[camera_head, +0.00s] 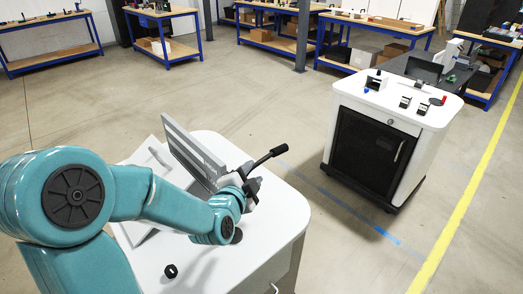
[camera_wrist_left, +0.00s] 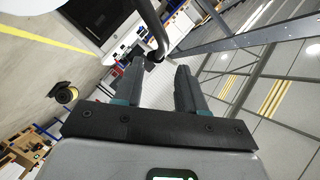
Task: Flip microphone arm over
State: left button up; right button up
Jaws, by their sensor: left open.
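The microphone arm (camera_head: 267,158) is a black rod with a thicker black end, sticking out up and right beside the grey upright frame (camera_head: 190,150) in the head view. My left gripper (camera_head: 252,190) is at the rod's lower end, partly hidden by its own wrist. In the left wrist view my left gripper (camera_wrist_left: 157,73) is open, with its two dark fingers apart. A black curved rod (camera_wrist_left: 157,28) comes down from the top, and its lower end lies near the fingertips. I cannot tell whether it touches them. My right gripper is not in view.
The grey frame stands on a white cabinet top (camera_head: 270,225). A second white cabinet (camera_head: 345,95) with small parts on top stands to the right. Workbenches (camera_head: 265,35) line the back. The floor between is clear.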

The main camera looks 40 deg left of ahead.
aim_at(260, 163)
pick_arm(q)
jog(key=p+x, duration=0.1)
jog(key=x, duration=0.7)
jog(key=shift+r, duration=0.1)
jog(key=shift+s+d+r, duration=0.1)
grip_shut()
